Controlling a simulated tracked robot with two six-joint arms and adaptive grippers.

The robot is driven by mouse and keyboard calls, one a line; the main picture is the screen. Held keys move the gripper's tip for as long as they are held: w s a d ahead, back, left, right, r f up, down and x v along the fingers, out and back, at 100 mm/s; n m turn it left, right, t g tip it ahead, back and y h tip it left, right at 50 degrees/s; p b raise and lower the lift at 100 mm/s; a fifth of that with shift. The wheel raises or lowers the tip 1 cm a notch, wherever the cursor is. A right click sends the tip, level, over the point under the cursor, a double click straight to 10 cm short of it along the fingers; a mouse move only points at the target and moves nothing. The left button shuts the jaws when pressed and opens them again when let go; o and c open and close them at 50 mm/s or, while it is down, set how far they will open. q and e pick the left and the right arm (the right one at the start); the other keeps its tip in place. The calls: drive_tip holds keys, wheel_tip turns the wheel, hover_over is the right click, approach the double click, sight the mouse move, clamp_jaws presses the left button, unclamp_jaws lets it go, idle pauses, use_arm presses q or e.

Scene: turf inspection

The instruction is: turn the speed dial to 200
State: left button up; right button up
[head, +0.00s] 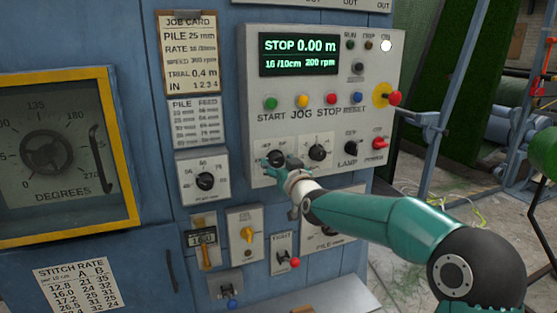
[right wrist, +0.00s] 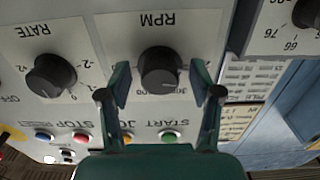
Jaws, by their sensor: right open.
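The speed dial is a black knob marked RPM on the light grey control panel (head: 225,75); it shows in the right wrist view (right wrist: 158,68), upside down. In the head view the knob (head: 276,157) is partly behind my gripper. My right gripper (head: 273,175) is open at the dial. In the right wrist view its green fingers (right wrist: 160,84) stand one on each side of the knob, with a gap on both sides. The green display (head: 299,54) reads STOP, 0.00 m and 200 rpm. My left gripper is not in view.
The RATE dial (right wrist: 50,75) is beside the RPM dial. START, JOG, STOP and RESET buttons sit above both dials in the head view. A red emergency knob (head: 395,98) sticks out at the panel's right. A job card (head: 190,52) hangs to the left.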

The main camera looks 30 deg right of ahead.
drive_tip(key=shift+w, duration=0.1)
drive_tip(key=shift+c, duration=0.2)
drive_tip(key=c, duration=1.1)
drive_tip(key=shift+f+n+b, duration=0.15)
drive_tip(key=shift+n+b, duration=0.35)
drive_tip(key=shift+n, duration=0.6)
drive_tip(key=o, duration=1.1)
drive_tip(key=shift+o, duration=0.2)
